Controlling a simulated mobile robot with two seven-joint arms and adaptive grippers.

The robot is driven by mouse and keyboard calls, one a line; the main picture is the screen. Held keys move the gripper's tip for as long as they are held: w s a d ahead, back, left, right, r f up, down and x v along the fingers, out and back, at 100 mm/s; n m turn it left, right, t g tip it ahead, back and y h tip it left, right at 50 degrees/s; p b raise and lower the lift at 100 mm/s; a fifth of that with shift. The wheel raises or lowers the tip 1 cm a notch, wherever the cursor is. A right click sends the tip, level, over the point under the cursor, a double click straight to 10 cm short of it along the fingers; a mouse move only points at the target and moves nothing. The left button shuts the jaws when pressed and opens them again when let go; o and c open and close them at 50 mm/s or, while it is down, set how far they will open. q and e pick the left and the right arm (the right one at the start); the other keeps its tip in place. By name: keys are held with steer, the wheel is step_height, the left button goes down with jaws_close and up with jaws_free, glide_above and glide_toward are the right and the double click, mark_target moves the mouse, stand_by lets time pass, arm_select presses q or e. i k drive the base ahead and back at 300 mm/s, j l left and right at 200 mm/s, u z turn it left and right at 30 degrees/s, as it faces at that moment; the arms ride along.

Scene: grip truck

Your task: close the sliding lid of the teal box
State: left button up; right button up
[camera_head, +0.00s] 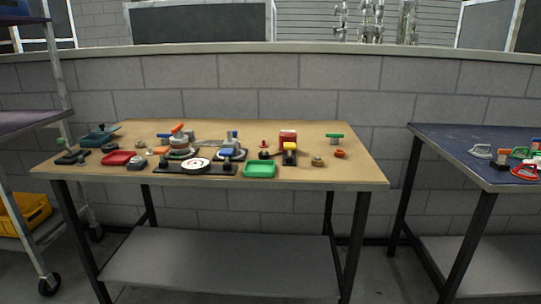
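A teal box (95,140) sits at the left end of the wooden table, toward the back. A flat teal piece that looks like its lid (110,129) shows at its back right; the box is too small here to tell how far the lid covers it. Neither of my grippers is in view, and nothing of my arms shows near the box.
The wooden table (310,179) holds a red tray (117,158) near the box, a green tray (260,170) and several small fixtures. A dark blue table (455,150) stands right, a shelf cart (30,122) left. Floor shows between the tables.

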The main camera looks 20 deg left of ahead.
mark_target(103, 130)
steer(key=u, duration=1.55)
steer(key=i+j+z, duration=0.15)
steer(key=i+j, duration=0.15)
steer(key=i+j+z, duration=0.1)
steer(key=i+j, duration=0.25)
steer(key=i+j+z, duration=0.15)
steer(key=i+j, duration=0.2)
steer(key=i+j+z, duration=0.15)
steer(key=i+j, duration=0.15)
steer(key=i+j+z, duration=0.15)
steer(key=j, duration=0.4)
steer(key=i+j+z, duration=0.1)
steer(key=i+j, duration=0.25)
steer(key=j, duration=0.15)
steer(key=i+j+z, duration=0.15)
steer(key=j, duration=0.3)
steer(key=i+j+z, duration=0.15)
steer(key=i+j, duration=0.15)
steer(key=j, duration=0.25)
